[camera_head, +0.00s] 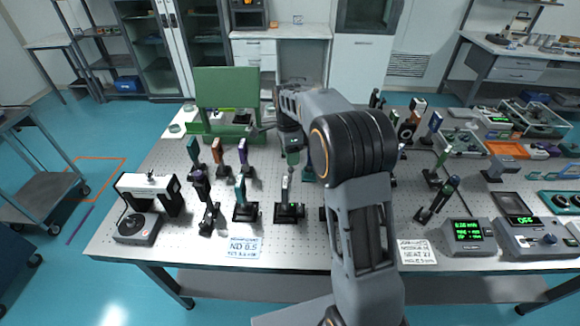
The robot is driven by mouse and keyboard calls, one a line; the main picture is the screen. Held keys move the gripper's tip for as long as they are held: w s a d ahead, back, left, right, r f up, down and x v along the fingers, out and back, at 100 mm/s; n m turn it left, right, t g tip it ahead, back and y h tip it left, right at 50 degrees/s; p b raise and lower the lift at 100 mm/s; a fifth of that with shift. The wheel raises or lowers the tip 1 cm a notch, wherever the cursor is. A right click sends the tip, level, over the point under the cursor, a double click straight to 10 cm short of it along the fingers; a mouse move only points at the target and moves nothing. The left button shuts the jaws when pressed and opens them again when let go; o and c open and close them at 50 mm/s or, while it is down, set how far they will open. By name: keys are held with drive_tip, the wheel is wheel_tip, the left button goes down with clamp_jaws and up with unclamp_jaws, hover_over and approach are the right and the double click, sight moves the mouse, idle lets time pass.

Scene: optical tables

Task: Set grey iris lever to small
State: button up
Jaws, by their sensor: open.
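A slim grey upright piece (286,186) stands on a black base (289,213) near the front middle of the table, nearer the camera than my gripper. It may be the grey iris with its lever, but the lever and its setting are too small to tell. My arm hides the table's middle right.
The perforated table (160,240) holds several coloured upright mounts, including a teal one (240,190). The green panel stand (226,88) is at the back left. A white arch (148,183) stands front left. A meter with a green display (468,232) is front right. Bare table shows at the front left edge.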

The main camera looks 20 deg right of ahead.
drive_tip(key=shift+s+f+p, duration=0.15)
drive_tip(key=shift+f, duration=1.2)
drive_tip(key=shift+s+f+p, duration=0.15)
drive_tip(key=shift+f, duration=1.15)
drive_tip(key=shift+c, duration=0.3)
clamp_jaws()
